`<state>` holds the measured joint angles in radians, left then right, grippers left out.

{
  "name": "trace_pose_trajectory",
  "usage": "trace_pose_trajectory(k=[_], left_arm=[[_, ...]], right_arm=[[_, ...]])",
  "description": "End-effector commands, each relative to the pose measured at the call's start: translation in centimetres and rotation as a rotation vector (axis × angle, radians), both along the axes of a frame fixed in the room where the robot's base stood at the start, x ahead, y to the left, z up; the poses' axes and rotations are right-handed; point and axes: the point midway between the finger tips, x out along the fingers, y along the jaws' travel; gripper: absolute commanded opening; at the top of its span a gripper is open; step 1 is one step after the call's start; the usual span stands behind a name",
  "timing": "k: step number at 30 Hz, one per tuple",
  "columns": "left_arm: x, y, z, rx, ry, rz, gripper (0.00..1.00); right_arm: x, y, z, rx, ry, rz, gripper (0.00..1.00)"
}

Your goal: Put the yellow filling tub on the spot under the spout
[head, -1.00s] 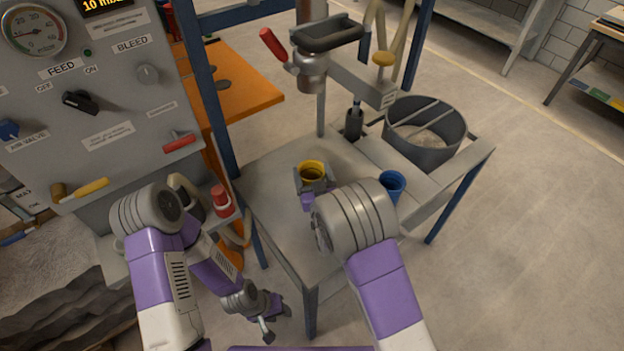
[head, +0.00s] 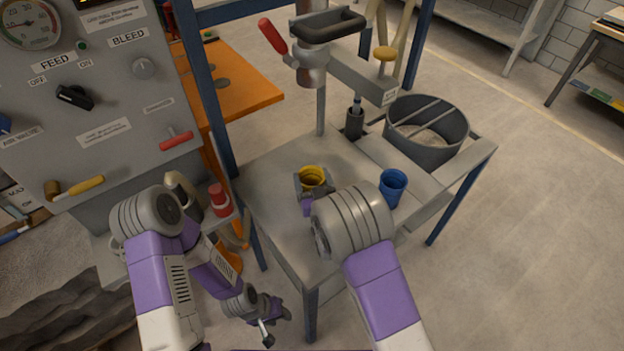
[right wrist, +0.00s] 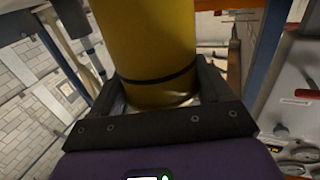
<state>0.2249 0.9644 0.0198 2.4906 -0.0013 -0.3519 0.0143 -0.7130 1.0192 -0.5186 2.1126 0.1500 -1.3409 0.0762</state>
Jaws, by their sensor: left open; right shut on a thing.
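The yellow filling tub (head: 312,177) is held in my right gripper (head: 312,188), over the grey table in the head view. Its opening faces up towards the camera. In the right wrist view the tub (right wrist: 152,45) stands between the jaws of the right gripper (right wrist: 160,98), with a dark band round it. I cannot tell whether its base touches the table. The metal spout (head: 312,72) with a red handle hangs behind the tub in the picture. No marked spot is clear on the table. My left gripper (head: 267,325) is open and empty, low beside the table.
The grey table (head: 270,185) also carries a blue cup (head: 392,186), right of the tub, and a dark round bin (head: 428,130) stands at its back right. A red-capped bottle (head: 220,200) stands left. A control panel (head: 90,90) fills the left.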

Motion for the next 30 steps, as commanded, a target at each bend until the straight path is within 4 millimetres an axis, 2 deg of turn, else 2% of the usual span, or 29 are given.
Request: trace_pose_trajectory(k=[1, 2, 5, 14, 20, 30], left_arm=[[0.0, 0.0, 0.1, 0.0, 0.0, 0.0, 0.43], [0.0, 0.0, 0.1, 0.0, 0.0, 0.0, 0.43], [0.0, 0.0, 0.1, 0.0, 0.0, 0.0, 0.43], [0.0, 0.0, 0.3, 0.0, 0.0, 0.0, 0.43], [0.0, 0.0, 2.0, 0.0, 0.0, 0.0, 0.43], [0.0, 0.0, 1.8, 0.0, 0.0, 0.0, 0.43]], right_arm=[[0.0, 0.0, 0.1, 0.0, -0.001, 0.0, 0.32], [0.0, 0.0, 0.1, 0.0, 0.0, 0.0, 0.83], [0.0, 0.0, 0.1, 0.0, 0.0, 0.0, 0.98], [0.0, 0.0, 0.2, -0.001, 0.0, 0.0, 1.0], [0.0, 0.0, 1.6, -0.002, 0.0, 0.001, 1.0], [-6.8, -1.7, 1.2, 0.0, 0.004, -0.001, 1.0]])
